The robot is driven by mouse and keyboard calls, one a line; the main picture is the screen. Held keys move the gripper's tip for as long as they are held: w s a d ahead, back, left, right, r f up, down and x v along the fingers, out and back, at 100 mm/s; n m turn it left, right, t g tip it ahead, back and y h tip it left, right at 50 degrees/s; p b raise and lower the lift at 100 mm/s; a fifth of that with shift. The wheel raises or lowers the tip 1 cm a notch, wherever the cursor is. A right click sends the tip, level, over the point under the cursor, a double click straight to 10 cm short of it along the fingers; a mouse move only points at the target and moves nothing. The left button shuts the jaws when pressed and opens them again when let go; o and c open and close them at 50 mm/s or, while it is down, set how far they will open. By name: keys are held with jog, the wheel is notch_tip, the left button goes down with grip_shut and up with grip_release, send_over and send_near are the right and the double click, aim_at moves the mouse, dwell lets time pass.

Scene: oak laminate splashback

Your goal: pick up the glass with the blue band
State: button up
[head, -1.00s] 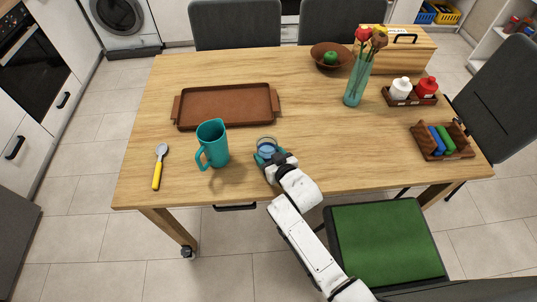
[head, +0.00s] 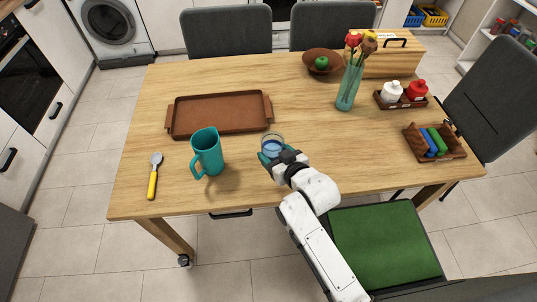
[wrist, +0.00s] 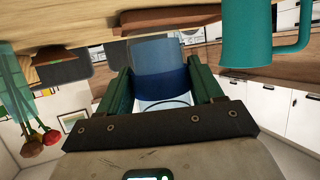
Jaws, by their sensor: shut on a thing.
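The clear glass with the blue band (head: 272,141) is at the front middle of the table, right of the teal pitcher (head: 206,153). My gripper (head: 272,153) is shut on it, with a finger on each side. In the upside-down wrist view the glass (wrist: 160,52) stands between the two green fingers (wrist: 160,80), its dark blue band at finger height. The glass looks a little raised; the gap under it cannot be seen clearly. The pitcher also shows in the wrist view (wrist: 248,35).
A brown tray (head: 220,128) lies behind the pitcher, and a spoon with a yellow handle (head: 153,178) lies at left. A teal vase with flowers (head: 349,88), a bowl (head: 322,62) and wooden caddies (head: 447,155) stand to the right. The table's middle right is clear.

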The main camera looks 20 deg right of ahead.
jog(key=s+d+r+b, duration=0.1)
jog(key=s+d+r, duration=0.3)
jog(key=s, duration=0.4)
jog(key=shift+s+d+r, duration=0.2)
jog(key=shift+s+r, duration=0.05)
jog(key=shift+r, duration=0.25)
jog(key=shift+s, duration=0.1)
